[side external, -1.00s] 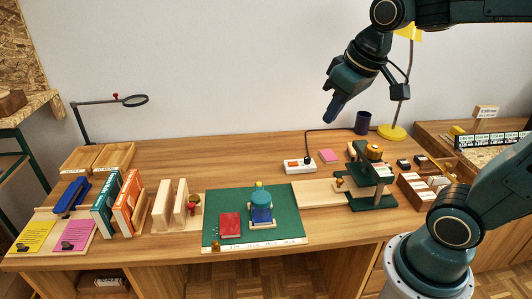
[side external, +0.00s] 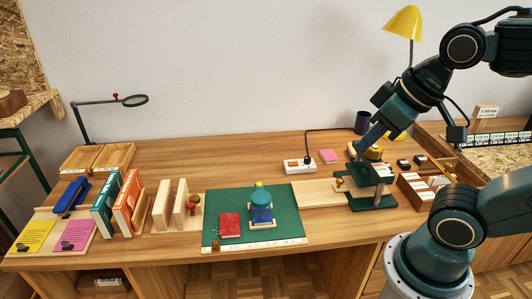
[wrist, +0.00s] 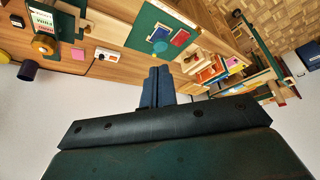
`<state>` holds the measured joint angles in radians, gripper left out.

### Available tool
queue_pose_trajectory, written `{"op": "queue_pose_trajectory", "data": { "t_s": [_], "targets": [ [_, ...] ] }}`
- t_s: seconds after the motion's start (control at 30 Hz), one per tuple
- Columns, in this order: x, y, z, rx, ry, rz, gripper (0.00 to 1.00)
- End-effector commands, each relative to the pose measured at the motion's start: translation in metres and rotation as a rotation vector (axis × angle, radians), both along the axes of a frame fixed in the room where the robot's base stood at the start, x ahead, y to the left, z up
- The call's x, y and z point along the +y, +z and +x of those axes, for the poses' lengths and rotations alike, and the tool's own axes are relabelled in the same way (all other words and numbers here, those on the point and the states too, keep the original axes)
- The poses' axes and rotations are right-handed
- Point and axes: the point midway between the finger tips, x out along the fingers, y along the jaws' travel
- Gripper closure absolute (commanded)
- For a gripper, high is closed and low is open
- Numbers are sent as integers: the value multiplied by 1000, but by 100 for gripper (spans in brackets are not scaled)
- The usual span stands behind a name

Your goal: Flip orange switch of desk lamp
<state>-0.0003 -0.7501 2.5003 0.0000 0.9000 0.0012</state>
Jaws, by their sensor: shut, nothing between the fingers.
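The yellow desk lamp (side external: 404,22) stands at the back right in the side view. Its base is partly hidden behind my arm. A white socket strip (side external: 307,168) with an orange switch (side external: 292,167) lies on the desk, and a black cord runs from it toward the lamp. The strip also shows in the wrist view (wrist: 112,56), left of my fingers. My gripper (side external: 363,147) is shut and empty, pointing down-left near the green press stand, to the right of the strip. Its closed fingers show in the wrist view (wrist: 159,72). I cannot tell whether it touches the stand.
The green press stand (side external: 374,201) with an orange-topped knob is close to my gripper. A dark cup (side external: 362,122) stands behind it. A pink pad (side external: 329,157) lies right of the strip.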

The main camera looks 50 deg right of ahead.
Motion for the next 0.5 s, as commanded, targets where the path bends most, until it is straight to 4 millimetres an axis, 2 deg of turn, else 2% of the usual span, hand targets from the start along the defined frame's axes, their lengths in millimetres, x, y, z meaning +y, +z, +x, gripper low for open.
{"op": "queue_pose_trajectory", "data": {
  "t_s": [0.27,0.5],
  "targets": [
    [-3,5,10,14,-56,22,100],
    [-10,16,36,46,-201,79,100]
  ]
}}
